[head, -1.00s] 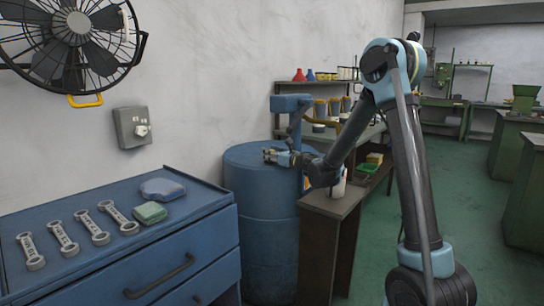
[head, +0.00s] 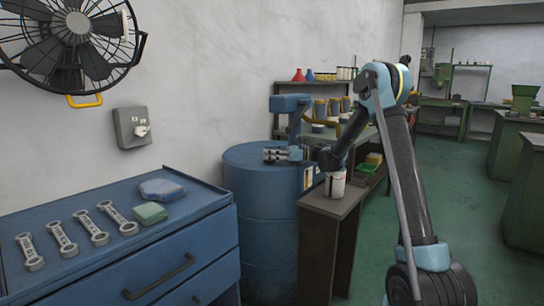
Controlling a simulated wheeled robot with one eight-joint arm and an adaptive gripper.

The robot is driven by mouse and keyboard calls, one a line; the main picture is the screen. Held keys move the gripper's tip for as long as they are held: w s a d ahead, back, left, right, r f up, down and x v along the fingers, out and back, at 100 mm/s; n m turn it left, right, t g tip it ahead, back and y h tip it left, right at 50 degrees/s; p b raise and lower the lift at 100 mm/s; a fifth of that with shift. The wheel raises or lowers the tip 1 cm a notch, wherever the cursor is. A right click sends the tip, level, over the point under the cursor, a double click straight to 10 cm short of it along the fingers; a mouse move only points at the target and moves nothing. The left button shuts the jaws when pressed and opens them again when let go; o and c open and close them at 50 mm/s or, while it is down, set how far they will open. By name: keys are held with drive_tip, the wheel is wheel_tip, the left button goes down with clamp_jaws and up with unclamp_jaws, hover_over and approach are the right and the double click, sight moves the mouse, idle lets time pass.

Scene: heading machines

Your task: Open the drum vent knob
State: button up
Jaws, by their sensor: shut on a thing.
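The blue drum (head: 262,215) stands between the blue cabinet and the dark bench. My gripper (head: 268,154) is low over the drum's top, with its fingers pointing left. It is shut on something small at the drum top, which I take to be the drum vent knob. The knob itself is hidden by the fingers or too small to make out.
A blue pump (head: 291,104) with a yellow handle rises behind my gripper. A white jar (head: 335,185) stands on the dark bench (head: 330,206), close to my forearm. The blue cabinet (head: 150,260) holds several wrenches, a green block (head: 149,213) and a blue cloth-like item (head: 162,188).

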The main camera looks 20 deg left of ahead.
drive_tip(key=shift+s+n+g, duration=0.15)
drive_tip(key=shift+n+g, duration=0.15)
drive_tip(key=shift+g, duration=0.2)
drive_tip(key=o, duration=1.1)
drive_tip(key=shift+w+d, duration=0.2)
drive_tip(key=shift+d, duration=0.15)
drive_tip(key=v, duration=1.1)
drive_tip(key=shift+d, duration=0.15)
